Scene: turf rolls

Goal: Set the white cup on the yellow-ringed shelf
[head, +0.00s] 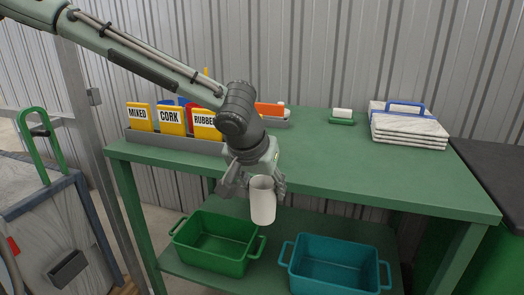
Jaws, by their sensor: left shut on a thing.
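My left gripper (253,184) is shut on the white cup (262,203). The cup is roughly upright, its open rim facing up, in front of the green bench's front edge. One finger shows on each side of the cup. The cup appears to hang in the air above the level of the lower shelf (275,212). I see no yellow ring on any shelf; a shelf so marked cannot be made out here. My right gripper is out of view.
The green bench top (380,180) is clear in front. Yellow cards (171,120) in a grey holder stand back left, white slabs (408,130) back right, a small white block (342,113) between. A green bin (215,262) and teal bin (337,284) occupy the lower shelf.

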